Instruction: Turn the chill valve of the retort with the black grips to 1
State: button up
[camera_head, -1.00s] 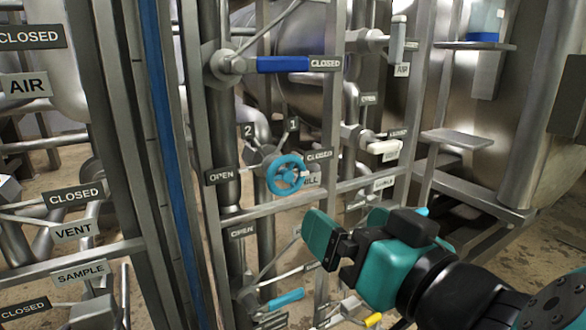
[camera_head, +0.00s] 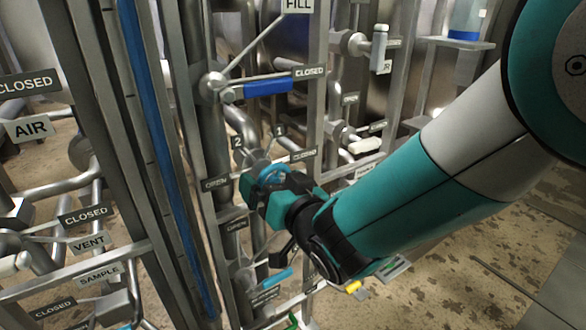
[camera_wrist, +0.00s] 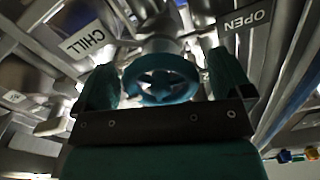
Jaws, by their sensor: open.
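A teal handwheel (camera_head: 270,173) is partly hidden behind my gripper (camera_head: 277,184) in the head view. Small tags 2 (camera_head: 238,142) and 1 (camera_head: 279,131) stand above it, with OPEN (camera_head: 215,183) to its left and CLOSED (camera_head: 303,154) to its right. In the wrist view the spoked handwheel (camera_wrist: 160,82) lies between the two fingers of my open gripper (camera_wrist: 163,86), one on each side, with no clear grip on it. I cannot make out black grips or the wheel's setting.
A blue lever (camera_head: 268,87) tagged CLOSED sits above the wheel, and a teal-blue lever (camera_head: 277,280) below. Upright frame posts and pipes crowd both sides. A white-handled valve (camera_head: 364,145) is to the right. Open floor lies at lower right.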

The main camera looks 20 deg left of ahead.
jog(key=c, duration=0.9)
jog(key=shift+n, duration=0.5)
jog(key=n+p, duration=0.2)
jog(key=n, duration=0.3)
jog(key=shift+w+r+n, duration=0.1)
jog(key=shift+w+n, duration=0.05)
jog(key=shift+n, duration=0.15)
jog(key=n+p, duration=0.2)
jog(key=n, duration=0.3)
jog(key=shift+w+d+p, duration=0.1)
jog(key=shift+p, duration=0.2)
jog(key=shift+n, duration=0.3)
